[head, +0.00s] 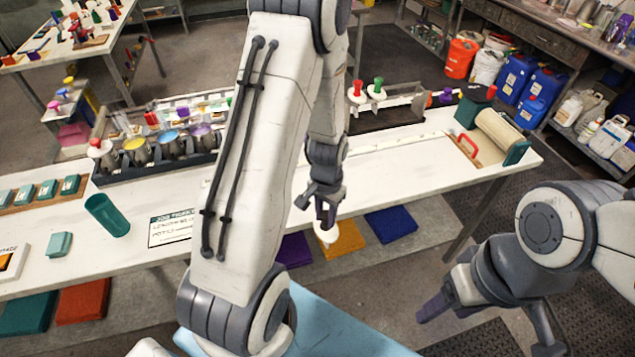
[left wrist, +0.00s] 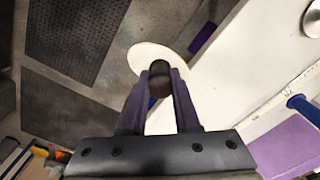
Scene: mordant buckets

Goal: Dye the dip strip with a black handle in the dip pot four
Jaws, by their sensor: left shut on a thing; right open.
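My left gripper (head: 326,212) is shut on the black handle (left wrist: 160,78) of a dip strip. A white disc (left wrist: 150,57) shows at that handle, and also below the fingers in the head view (head: 328,234). The strip itself is hidden. The gripper is at the front edge of the white bench. Several metal dip pots (head: 138,152) stand in a dark rack at the left, with white, yellow, blue and purple tops. I cannot read numbers on them. My right gripper (head: 440,303) is open and empty at the lower right, away from the bench.
A job ticket (head: 172,228), teal cup (head: 107,215) and teal block (head: 59,245) lie on the bench's left part. A red-handled board and roll (head: 498,133) are at the right end. My left arm covers the middle.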

